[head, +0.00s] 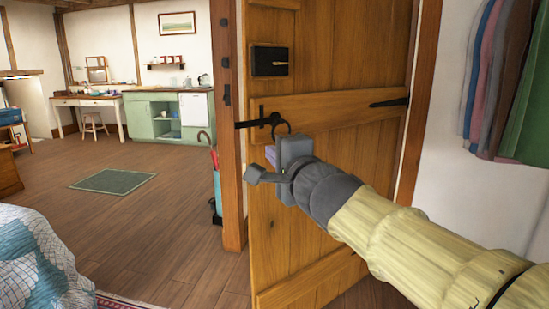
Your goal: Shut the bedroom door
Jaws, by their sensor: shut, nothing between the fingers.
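The bedroom door (330,85) is wooden, with plank panels and cross battens. It stands ajar, swung away from the post on its left, and the other room shows through the doorway. A black latch with a ring handle (281,125) is on the door near its left edge, below a black lock box (269,61). My gripper (258,162) is in front of the door just below the ring. Its fingers look shut and empty. I cannot tell whether it touches the door. The arm hides part of the lower door.
A wooden post (229,130) stands left of the door, with an umbrella stand (215,200) beside it. A bed (40,262) fills the lower left. Clothes (500,80) hang at the right. Wood floor is open left of the doorway, with a green mat (112,181).

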